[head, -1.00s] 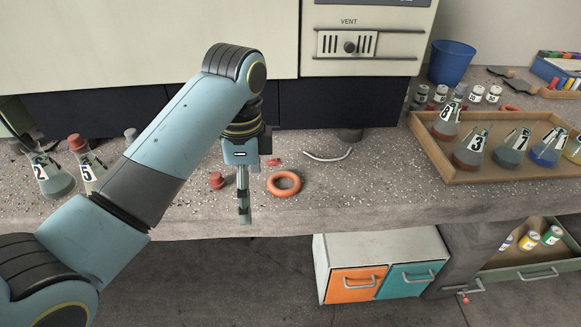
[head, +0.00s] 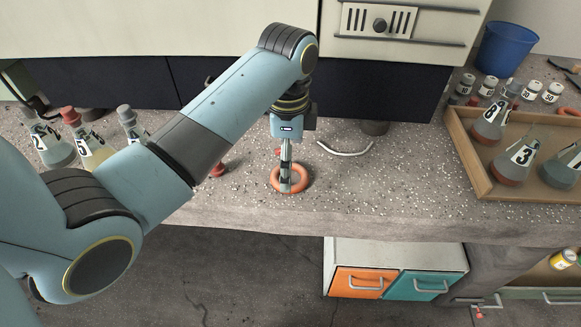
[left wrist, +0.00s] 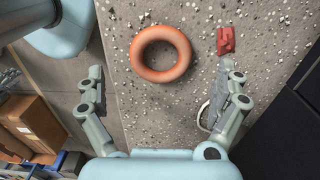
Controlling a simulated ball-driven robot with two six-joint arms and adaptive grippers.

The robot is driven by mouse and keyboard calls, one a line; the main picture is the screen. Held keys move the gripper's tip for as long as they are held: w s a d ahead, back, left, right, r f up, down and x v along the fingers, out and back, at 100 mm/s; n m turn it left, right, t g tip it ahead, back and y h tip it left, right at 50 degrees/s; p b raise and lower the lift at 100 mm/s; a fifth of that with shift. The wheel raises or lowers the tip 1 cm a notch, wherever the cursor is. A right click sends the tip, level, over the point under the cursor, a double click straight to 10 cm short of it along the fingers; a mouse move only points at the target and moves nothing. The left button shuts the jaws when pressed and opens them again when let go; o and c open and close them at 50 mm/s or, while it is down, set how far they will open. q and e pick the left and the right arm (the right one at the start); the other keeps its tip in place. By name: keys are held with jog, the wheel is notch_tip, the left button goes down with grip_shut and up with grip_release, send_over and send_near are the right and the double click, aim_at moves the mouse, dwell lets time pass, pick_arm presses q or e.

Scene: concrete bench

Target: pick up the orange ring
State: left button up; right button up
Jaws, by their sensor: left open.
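The orange ring (head: 304,184) lies flat on the speckled bench in the head view, partly hidden behind my left gripper (head: 286,186). In the left wrist view the ring (left wrist: 161,54) lies above the middle, ahead of and between the open fingers of my left gripper (left wrist: 162,95). The fingers are spread wide with nothing between their tips. In the head view the gripper points down in front of the ring; I cannot tell its exact height above the bench. My right gripper is not in view.
A small red piece (left wrist: 226,40) lies right of the ring in the left wrist view. A bent white piece (head: 344,150) lies behind the ring. Numbered flasks (head: 88,148) stand at left. A wooden tray (head: 480,170) with flasks is at right. The bench's front edge is close.

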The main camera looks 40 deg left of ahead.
pick_arm(q)
notch_tip(320, 180, down, 3)
jog(key=shift+w+d+f+b, duration=0.1)
jog(key=shift+b, duration=0.25)
jog(key=shift+f, duration=0.35)
jog(key=c, duration=1.4)
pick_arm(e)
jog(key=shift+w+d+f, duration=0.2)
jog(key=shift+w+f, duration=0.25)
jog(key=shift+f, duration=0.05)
